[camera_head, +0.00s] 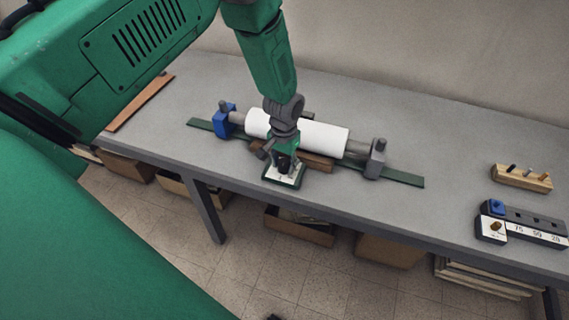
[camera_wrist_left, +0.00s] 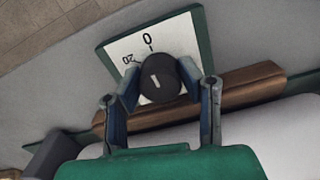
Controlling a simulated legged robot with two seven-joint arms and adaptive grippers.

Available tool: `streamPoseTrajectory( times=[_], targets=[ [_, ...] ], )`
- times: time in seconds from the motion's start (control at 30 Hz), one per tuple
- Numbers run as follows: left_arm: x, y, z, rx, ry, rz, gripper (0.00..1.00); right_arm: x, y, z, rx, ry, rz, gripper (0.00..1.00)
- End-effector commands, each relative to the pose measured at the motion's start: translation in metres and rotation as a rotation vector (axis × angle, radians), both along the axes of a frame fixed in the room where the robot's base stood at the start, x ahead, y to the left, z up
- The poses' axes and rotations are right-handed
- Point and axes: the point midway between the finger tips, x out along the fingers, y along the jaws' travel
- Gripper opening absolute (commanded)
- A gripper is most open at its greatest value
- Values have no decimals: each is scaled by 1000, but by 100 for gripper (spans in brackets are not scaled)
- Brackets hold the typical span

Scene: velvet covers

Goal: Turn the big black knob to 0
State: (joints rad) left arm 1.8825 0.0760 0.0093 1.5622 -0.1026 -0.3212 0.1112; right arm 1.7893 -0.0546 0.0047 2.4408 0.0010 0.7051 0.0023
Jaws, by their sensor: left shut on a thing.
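The big black knob (camera_wrist_left: 161,80) sits on a white dial plate (camera_wrist_left: 183,36) with a green border. The plate carries the marks 0 and 20, and the 0 lies beyond the knob at the top of the wrist view. A short white line on the knob's top points roughly toward the 0; I cannot tell if it lines up exactly. My left gripper (camera_head: 284,164) is shut on the knob, one finger on each side. In the head view the dial plate (camera_head: 291,180) stands at the bench's front edge, with the knob mostly hidden by the gripper. My right gripper is not in view.
A white roller (camera_head: 325,138) lies between a blue block (camera_head: 226,122) and a grey block (camera_head: 375,160) on a green strip, just behind the dial. A wooden bar (camera_wrist_left: 235,84) is beside the fingers. At right are a pegged wooden block (camera_head: 522,179) and a numbered device (camera_head: 525,224).

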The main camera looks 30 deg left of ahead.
Motion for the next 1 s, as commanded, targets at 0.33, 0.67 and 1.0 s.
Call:
streamPoseTrajectory(
  times=[0.33, 0.67, 1.0],
  targets=[
    [7, 1, 4, 1, -19, -59, 4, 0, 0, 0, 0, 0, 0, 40],
    [8, 1, 4, 1, -20, -60, 4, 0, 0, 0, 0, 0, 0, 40],
    [3, 0, 2, 1, -9, -60, 53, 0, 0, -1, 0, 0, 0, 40]
  ],
)
